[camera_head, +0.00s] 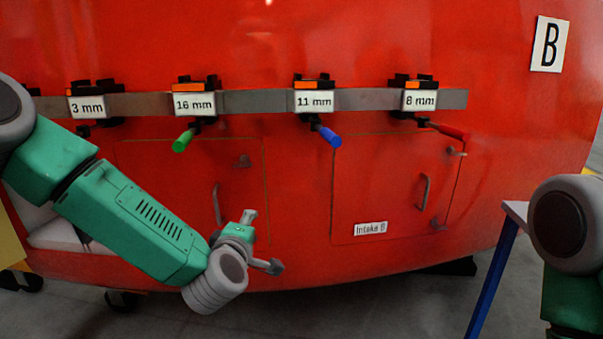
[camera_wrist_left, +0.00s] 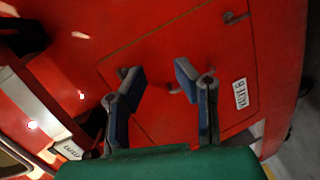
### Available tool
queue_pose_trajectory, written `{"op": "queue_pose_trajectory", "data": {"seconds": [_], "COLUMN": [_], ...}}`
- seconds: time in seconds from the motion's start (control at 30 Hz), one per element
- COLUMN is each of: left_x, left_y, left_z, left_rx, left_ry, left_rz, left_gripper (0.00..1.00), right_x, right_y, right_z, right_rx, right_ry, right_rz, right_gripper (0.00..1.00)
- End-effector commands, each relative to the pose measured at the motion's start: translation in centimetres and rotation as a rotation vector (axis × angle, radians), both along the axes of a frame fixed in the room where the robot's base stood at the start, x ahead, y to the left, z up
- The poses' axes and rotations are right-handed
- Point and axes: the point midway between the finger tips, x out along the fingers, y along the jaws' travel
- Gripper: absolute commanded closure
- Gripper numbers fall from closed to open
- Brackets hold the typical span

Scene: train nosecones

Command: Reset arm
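My left arm reaches in from the left in the head view. My left gripper (camera_head: 262,241) is in front of the lower left panel of the red nosecone (camera_head: 290,60). Its two fingers are spread apart. The left wrist view shows the same gripper (camera_wrist_left: 158,78) open, with nothing between the fingers and the red surface with a panel beyond. Only part of my right arm shows at the right edge of the head view; its gripper is out of view.
A metal rail (camera_head: 255,102) holds tools tagged 3, 16, 11 and 8 mm. Green (camera_head: 184,140), blue (camera_head: 328,136) and red (camera_head: 450,131) handles stick out below. The "Intake B" panel (camera_head: 390,190) has a handle. A blue-legged table (camera_head: 492,275) stands right.

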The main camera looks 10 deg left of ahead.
Motion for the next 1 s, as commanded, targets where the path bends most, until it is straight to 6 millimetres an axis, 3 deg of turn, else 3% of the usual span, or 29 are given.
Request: {"op": "queue_pose_trajectory", "data": {"seconds": [0.03, 0.2, 0.27, 0.4, 0.5, 0.6, 0.73, 0.87, 1.0], "left_x": [-1.8, -9.4, -12.6, -21.0, -27.4, -33.5, -39.3, -42.4, -43.3], "left_y": [-0.7, -1.4, -1.0, 0.9, 3.2, 5.7, 8.6, 10.2, 10.6], "left_z": [-3.6, -14.4, -17.8, -24.3, -27.7, -29.6, -30.5, -30.5, -30.5], "left_rx": [0.079, 0.348, 0.439, 0.636, 0.759, 0.861, 0.947, 0.987, 0.996], "left_ry": [0.077, 0.333, 0.423, 0.633, 0.784, 0.920, 1.054, 1.125, 1.145], "left_rz": [-0.061, -0.287, -0.372, -0.579, -0.735, -0.884, -1.034, -1.119, -1.145], "left_gripper": [0.73, 0.73, 0.73, 0.73, 0.73, 0.73, 0.73, 0.73, 0.73], "right_x": [0.0, 0.0, 0.0, 0.0, -0.1, -0.1, -0.1, 0.0, 0.0], "right_y": [0.0, 0.0, 0.0, 0.0, 0.0, 0.0, 0.0, 0.0, 0.0], "right_z": [0.0, 0.0, 0.0, 0.0, 0.0, 0.0, 0.0, 0.0, 0.0], "right_rx": [0.000, 0.000, 0.000, 0.000, 0.000, 0.000, 0.000, 0.000, 0.000], "right_ry": [0.000, 0.001, 0.001, 0.001, 0.001, 0.001, 0.001, 0.001, 0.001], "right_rz": [0.000, 0.000, 0.000, 0.000, 0.000, 0.000, 0.000, 0.000, 0.000], "right_gripper": [1.00, 1.00, 1.00, 1.00, 1.00, 1.00, 1.00, 1.00, 1.00]}}
